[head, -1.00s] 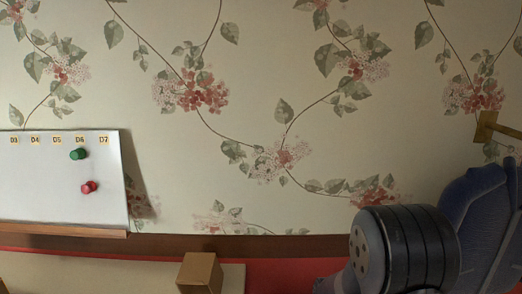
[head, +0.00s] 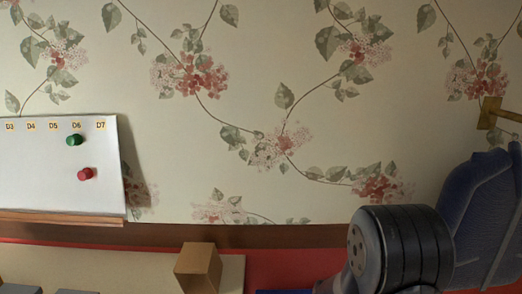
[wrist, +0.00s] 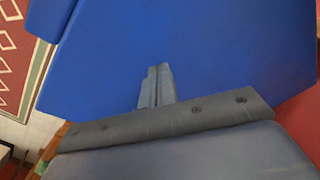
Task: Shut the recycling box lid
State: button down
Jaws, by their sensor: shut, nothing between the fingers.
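A broad blue panel (wrist: 200,50) fills most of the wrist view, and I take it to be part of the recycling box. I cannot tell whether it is the lid or a wall. My gripper (wrist: 158,70) is shut and empty, its grey fingers in front of the blue surface. I cannot tell whether they touch it. In the head view only a thin blue edge (head: 283,291) shows at the bottom, beside my arm. The rest of the box and the lid's angle are hidden there.
A whiteboard (head: 45,185) with a green and a red magnet is at the left. A cardboard box (head: 198,268) stands below the wall. A brass bracket (head: 490,113) is at the right. A red patterned rug (wrist: 15,60) shows in the wrist view.

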jog(key=shift+f+b, duration=1.7)
jog(key=shift+f, duration=0.55)
jog(key=shift+r, duration=0.15)
notch_tip(320, 180, up, 15)
jog(key=p, duration=1.1)
jog(key=shift+f, duration=0.2)
jog(key=shift+f, duration=0.1)
notch_tip(320, 180, down, 9)
jog(key=b, duration=0.6)
jog(key=shift+b, duration=0.3)
